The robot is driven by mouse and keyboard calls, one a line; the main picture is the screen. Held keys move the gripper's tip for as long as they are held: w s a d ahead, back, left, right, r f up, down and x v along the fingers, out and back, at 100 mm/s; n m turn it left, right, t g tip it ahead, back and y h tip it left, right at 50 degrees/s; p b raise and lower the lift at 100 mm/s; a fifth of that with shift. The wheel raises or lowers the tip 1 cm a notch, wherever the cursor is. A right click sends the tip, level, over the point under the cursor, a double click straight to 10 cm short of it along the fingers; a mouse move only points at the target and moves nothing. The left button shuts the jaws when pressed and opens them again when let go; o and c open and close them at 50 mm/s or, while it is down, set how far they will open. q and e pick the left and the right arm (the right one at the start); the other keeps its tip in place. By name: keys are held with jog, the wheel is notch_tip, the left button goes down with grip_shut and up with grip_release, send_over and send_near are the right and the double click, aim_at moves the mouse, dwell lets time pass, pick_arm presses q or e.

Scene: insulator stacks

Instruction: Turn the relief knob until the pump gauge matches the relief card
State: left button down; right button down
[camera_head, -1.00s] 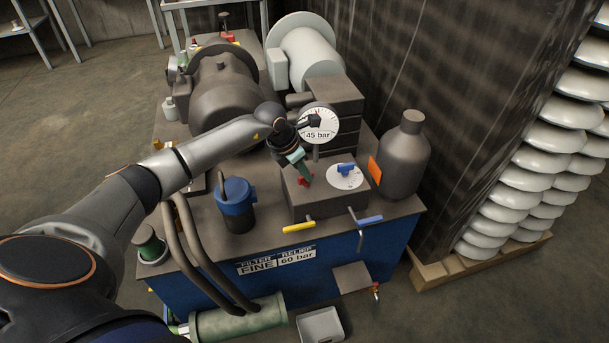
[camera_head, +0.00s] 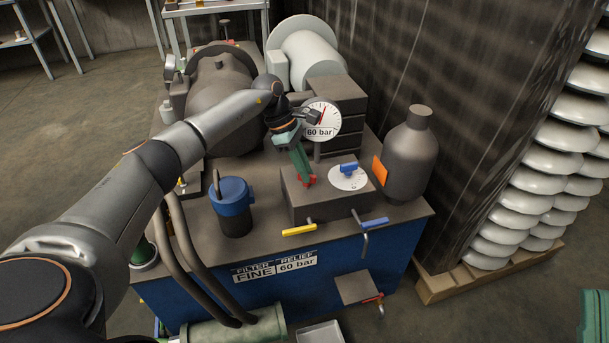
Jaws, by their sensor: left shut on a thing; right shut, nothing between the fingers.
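The pump gauge (camera_head: 321,118) is a round white dial with a red needle, and its label reads 60 bar. The relief card (camera_head: 297,264) on the blue front reads RELIEF 60 bar. My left gripper (camera_head: 305,175) reaches down from the left and is shut on the red relief knob (camera_head: 309,183) on top of the grey block. Its fingers partly hide the knob, and its wrist is close to the gauge. A green part of my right gripper (camera_head: 595,316) shows at the lower right edge; its fingertips are cut off.
A blue knob (camera_head: 348,168) on a white dial is right of the red knob. Yellow (camera_head: 299,230) and blue (camera_head: 374,223) levers stick out in front. A grey bottle (camera_head: 411,155) stands at the right, a blue-topped canister (camera_head: 233,206) at the left. White insulator stacks (camera_head: 545,165) stand further right.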

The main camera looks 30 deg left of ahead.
pick_arm(q)
jog(key=shift+f+m+b, duration=0.1)
jog(key=shift+m+b, duration=0.25)
jog(key=shift+m, duration=0.25)
jog(key=shift+m+g, duration=0.4)
jog(key=shift+m, duration=0.1)
pick_arm(e)
jog(key=s+r+n+y, duration=0.1)
jog(key=s+n+y, duration=0.1)
jog(key=s+r+n+y, duration=0.1)
jog(key=y, duration=0.1)
jog(key=shift+a+r, duration=0.25)
jog(key=shift+r, duration=0.1)
pick_arm(q)
jog(key=c, duration=0.9)
grip_release()
